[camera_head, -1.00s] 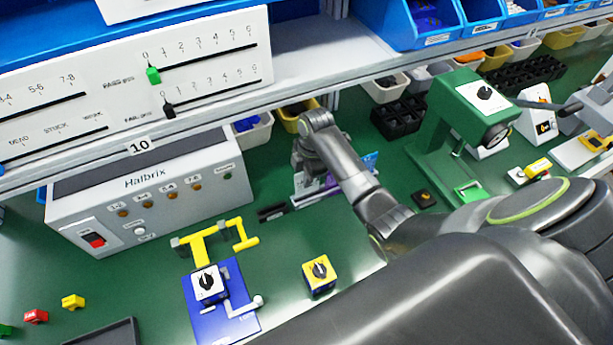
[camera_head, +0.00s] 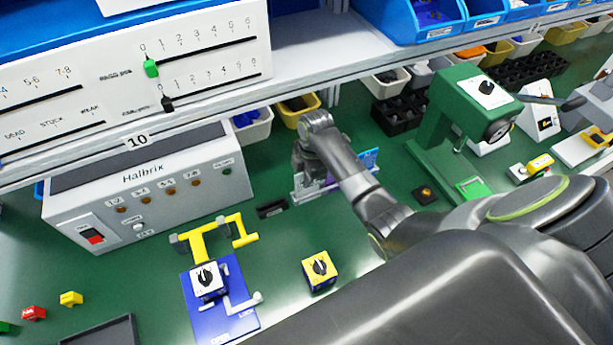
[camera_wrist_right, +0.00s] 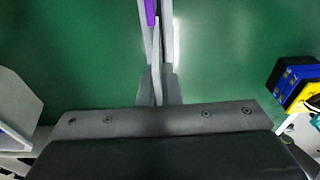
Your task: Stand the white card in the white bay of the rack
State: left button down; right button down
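The rack (camera_head: 304,197) is a low, pale stand on the green bench, mostly hidden by my right arm. A purple card (camera_wrist_right: 150,12) and a blue card (camera_head: 370,158) show at it. My right gripper (camera_head: 308,172) points down at the rack; its jaws are largely hidden in the head view. In the right wrist view, the gripper fingers (camera_wrist_right: 157,70) are close on either side of a thin white edge, which looks like the white card (camera_wrist_right: 157,55) seen edge-on. I cannot tell which bay it is in or over. My left gripper is not in view.
A black block (camera_head: 271,209) lies left of the rack. A grey Halbrix box (camera_head: 140,190), a blue switch fixture (camera_head: 220,310) and a yellow switch block (camera_head: 319,270) stand nearby. A green press (camera_head: 450,130) is to the right. A shelf edge (camera_head: 300,85) runs above.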

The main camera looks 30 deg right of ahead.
jog(key=shift+f, duration=0.7)
jog(key=c, duration=1.6)
grip_release()
jog(key=shift+o, duration=0.2)
jog(key=r, duration=0.2)
jog(key=r+b, duration=0.1)
jog(key=r, duration=0.2)
jog(key=d+r, duration=0.1)
jog(key=r, duration=0.2)
jog(key=shift+r, duration=0.2)
notch_tip(320, 180, up, 9)
jog(key=d+p, duration=0.1)
jog(key=p, duration=0.5)
